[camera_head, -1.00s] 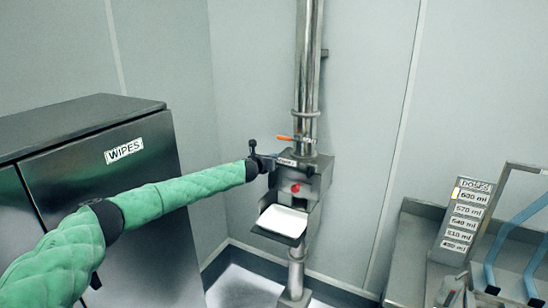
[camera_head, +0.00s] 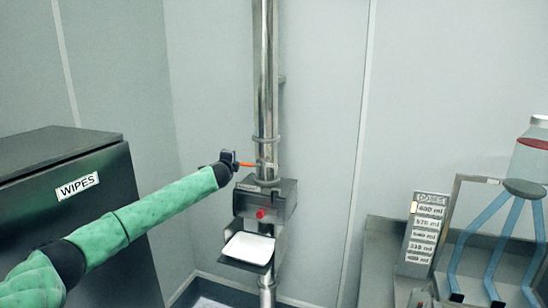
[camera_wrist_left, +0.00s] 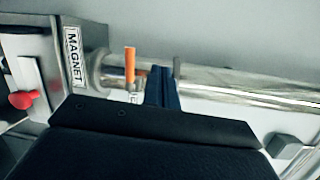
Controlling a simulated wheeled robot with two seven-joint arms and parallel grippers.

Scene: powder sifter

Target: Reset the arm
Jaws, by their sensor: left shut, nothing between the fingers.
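My left gripper (camera_head: 229,157) reaches in from the left on the green-sleeved arm. It is shut and empty, close beside the orange lever (camera_head: 246,164) on the steel pipe (camera_head: 265,70). In the left wrist view, the gripper's dark fingers (camera_wrist_left: 162,90) are together, just right of the orange lever (camera_wrist_left: 130,65) and in front of the pipe; I cannot tell if they touch it. Below is the steel housing (camera_head: 284,190) with a red knob (camera_head: 260,214). The wrist view shows its MAGNET label (camera_wrist_left: 74,57) and red knob (camera_wrist_left: 22,100). My right gripper is out of view.
A white tray (camera_head: 249,248) sits on a shelf under the housing.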

